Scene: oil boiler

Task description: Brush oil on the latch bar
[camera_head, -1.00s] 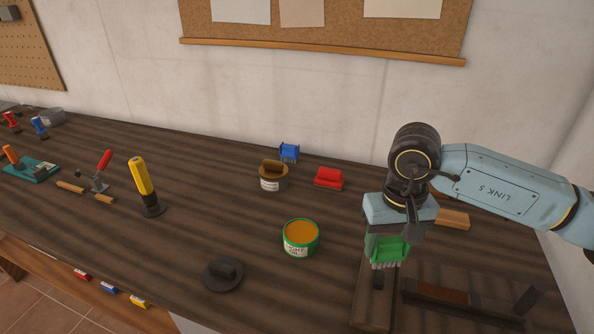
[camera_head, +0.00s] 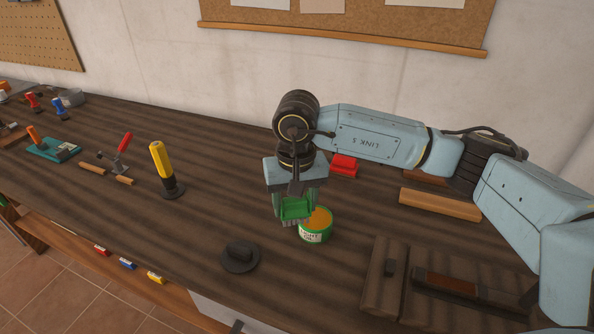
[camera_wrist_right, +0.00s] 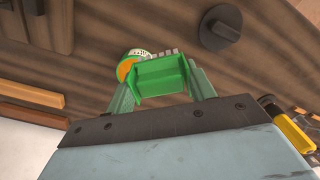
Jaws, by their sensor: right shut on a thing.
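My right gripper (camera_head: 293,200) is shut on a green brush (camera_head: 295,208), bristles down. It is at the left side of the open green can of orange oil (camera_head: 319,219), overlapping its rim in the picture. I cannot tell whether the bristles touch the oil. In the right wrist view the brush (camera_wrist_right: 162,76) sits between the fingers, with the can (camera_wrist_right: 128,66) partly hidden behind it. A wooden piece with dark metal parts (camera_head: 389,267) and a reddish-brown bar (camera_head: 450,285) lie at the front right; which one is the latch bar is unclear. My left gripper is out of view.
A dark round lid with a knob (camera_head: 239,258) lies left of the can. A red block (camera_head: 344,165) and wooden strips (camera_head: 440,204) lie behind and to the right. A yellow-handled tool (camera_head: 162,165) stands at left, near a red-handled clamp (camera_head: 123,150). The bench between is clear.

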